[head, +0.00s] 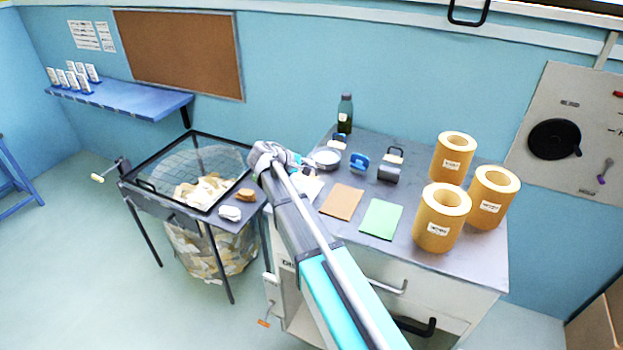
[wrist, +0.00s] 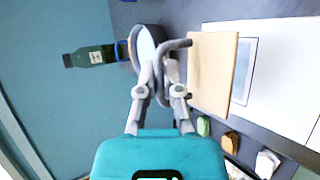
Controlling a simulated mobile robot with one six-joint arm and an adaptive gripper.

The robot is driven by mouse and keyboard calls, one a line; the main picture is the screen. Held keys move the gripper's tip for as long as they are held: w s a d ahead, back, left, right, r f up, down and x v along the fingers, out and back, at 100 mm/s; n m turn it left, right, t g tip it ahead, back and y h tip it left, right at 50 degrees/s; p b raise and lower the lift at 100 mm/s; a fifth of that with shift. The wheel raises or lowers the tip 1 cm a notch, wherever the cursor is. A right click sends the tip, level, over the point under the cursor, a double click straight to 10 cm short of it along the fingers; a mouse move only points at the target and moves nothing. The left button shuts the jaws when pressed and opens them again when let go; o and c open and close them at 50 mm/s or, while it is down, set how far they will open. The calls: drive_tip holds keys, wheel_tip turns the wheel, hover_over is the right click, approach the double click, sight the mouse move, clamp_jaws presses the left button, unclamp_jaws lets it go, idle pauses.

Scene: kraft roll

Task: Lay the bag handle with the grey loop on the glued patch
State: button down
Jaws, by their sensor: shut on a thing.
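In the wrist view, my gripper (wrist: 164,92) is shut on the grey loop (wrist: 160,64) of the bag handle. The handle's tan card (wrist: 211,72) hangs from the loop's two ends, to the right in this view. Behind the card lies a white sheet (wrist: 284,70), which looks like the bag. A pale blue-grey outlined patch (wrist: 244,70) on it shows past the card's right edge, partly hidden by the card. Whether card and patch touch, I cannot tell. In the head view, my gripper (head: 268,155) is over the bench's left end; the handle is hidden there.
A round pan (head: 327,158), a green bottle (head: 345,114) and blue and dark grey items stand behind. Brown (head: 341,201) and green (head: 380,218) sheets lie flat on the bench. Several kraft rolls (head: 441,217) stand right. A mesh-topped table (head: 165,197) is left.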

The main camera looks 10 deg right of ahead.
drive_tip(key=shift+w+f, duration=0.1)
idle(0.3)
drive_tip(key=shift+w+f+b, duration=0.45)
drive_tip(key=shift+f+b, duration=0.3)
drive_tip(key=shift+s+f+b, duration=0.1)
drive_tip(key=shift+f+b, duration=1.15)
drive_tip(key=shift+f, duration=0.1)
drive_tip(key=c, duration=0.8)
unclamp_jaws()
